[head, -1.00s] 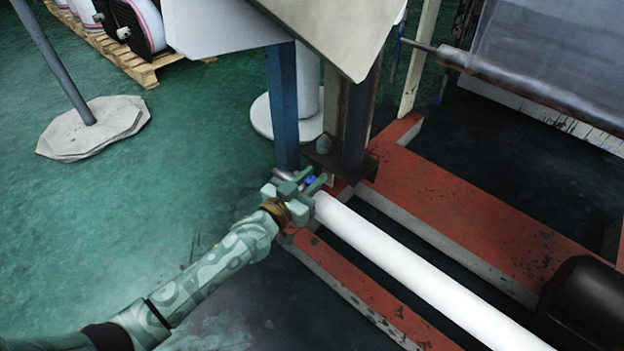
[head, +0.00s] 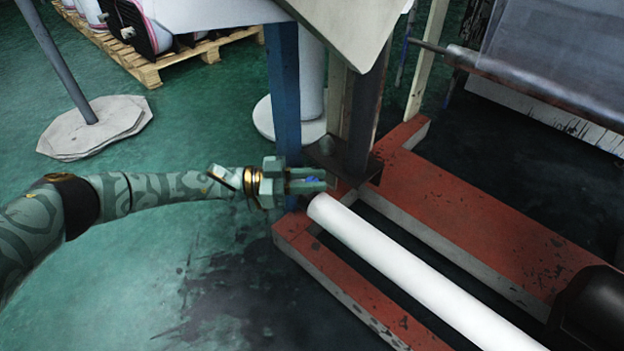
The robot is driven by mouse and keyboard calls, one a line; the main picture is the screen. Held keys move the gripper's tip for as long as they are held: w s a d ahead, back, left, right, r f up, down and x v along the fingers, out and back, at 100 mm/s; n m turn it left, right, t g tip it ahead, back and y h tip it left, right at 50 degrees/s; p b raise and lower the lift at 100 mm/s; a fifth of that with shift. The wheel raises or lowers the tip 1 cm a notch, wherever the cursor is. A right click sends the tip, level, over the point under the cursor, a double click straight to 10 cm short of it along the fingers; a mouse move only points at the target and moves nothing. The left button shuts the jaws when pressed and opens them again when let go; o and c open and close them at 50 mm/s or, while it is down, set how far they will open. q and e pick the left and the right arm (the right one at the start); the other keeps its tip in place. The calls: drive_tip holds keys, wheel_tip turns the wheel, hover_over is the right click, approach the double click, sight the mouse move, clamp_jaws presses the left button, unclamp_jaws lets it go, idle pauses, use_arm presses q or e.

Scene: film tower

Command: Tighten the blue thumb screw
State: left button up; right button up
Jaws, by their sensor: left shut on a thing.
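The fingers hide most of the screw. My right gripper is not in view.
A blue post (head: 284,95) and a dark post (head: 363,120) stand just behind the gripper, under a pale panel (head: 345,25). The red frame (head: 450,200) runs to the right. Open green floor (head: 180,130) lies to the left.

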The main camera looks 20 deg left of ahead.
use_arm(q)
drive_tip(key=m+g+h, duration=0.1)
drive_tip(key=m+g, duration=0.1)
drive_tip(key=shift+w+g, duration=0.1)
drive_tip(key=shift+g, duration=0.2)
drive_tip(key=shift+m+g, duration=0.4)
drive_tip(key=shift+g, duration=0.4)
drive_tip(key=shift+g+h, duration=0.3)
drive_tip(key=o, duration=0.9)
drive_tip(key=shift+o, duration=0.2)
